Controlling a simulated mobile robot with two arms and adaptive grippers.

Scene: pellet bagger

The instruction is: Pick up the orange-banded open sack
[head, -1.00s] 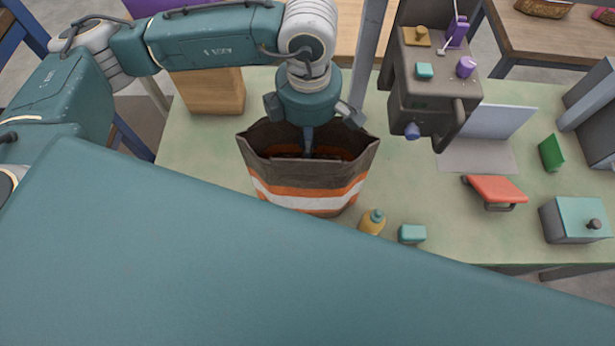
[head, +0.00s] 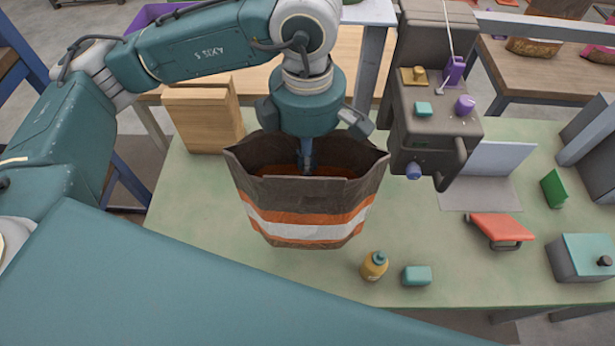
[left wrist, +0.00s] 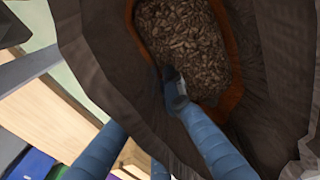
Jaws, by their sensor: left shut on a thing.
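The orange-banded open sack (head: 308,215) is dark brown with orange and white bands, and its mouth faces up. In the left wrist view the sack (left wrist: 95,55) is open, with brown pellets (left wrist: 190,45) inside. My left gripper (head: 306,165) is shut on the sack's far rim. One blue finger reaches into the mouth and others show outside the wall in the left wrist view. The sack appears upright and raised off the green table (head: 200,215); the gap beneath it is hidden. My right gripper is not in view.
A dark machine (head: 435,120) with purple and teal knobs stands close right of the sack. A wooden block (head: 203,118) is at the left. A yellow bottle (head: 374,267) and teal block (head: 417,276) lie in front. A red-topped item (head: 500,228) sits farther right.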

